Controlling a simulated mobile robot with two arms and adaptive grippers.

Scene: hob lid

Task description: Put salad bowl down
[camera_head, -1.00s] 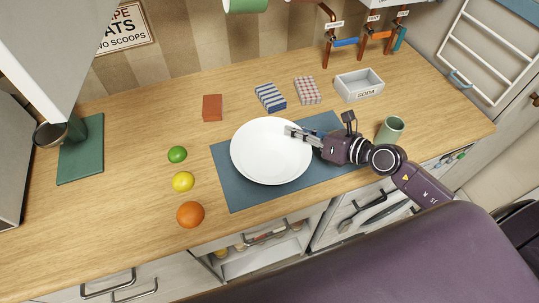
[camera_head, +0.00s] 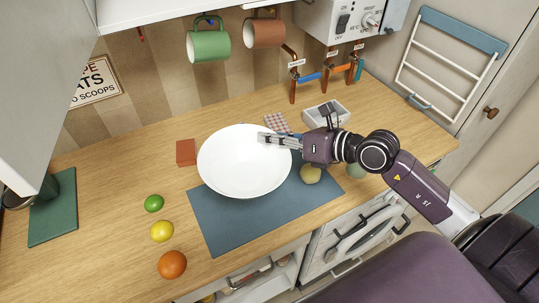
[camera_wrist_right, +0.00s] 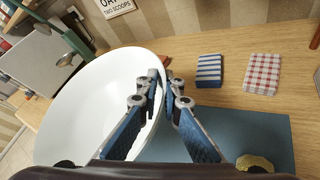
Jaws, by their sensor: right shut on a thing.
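The white salad bowl (camera_head: 235,165) is over the back left part of the blue-grey mat (camera_head: 235,228) and appears raised above it. My right gripper (camera_head: 268,138) is shut on the bowl's right rim. In the right wrist view, its fingers (camera_wrist_right: 160,88) lie on either side of the rim of the bowl (camera_wrist_right: 95,105), which looks tilted there. The gap under the bowl is hidden. My left gripper is not in view.
A yellowish round thing (camera_head: 311,174) lies on the mat below my right gripper. A lime (camera_head: 153,203), a lemon (camera_head: 162,231) and an orange (camera_head: 172,264) stand left of the mat.

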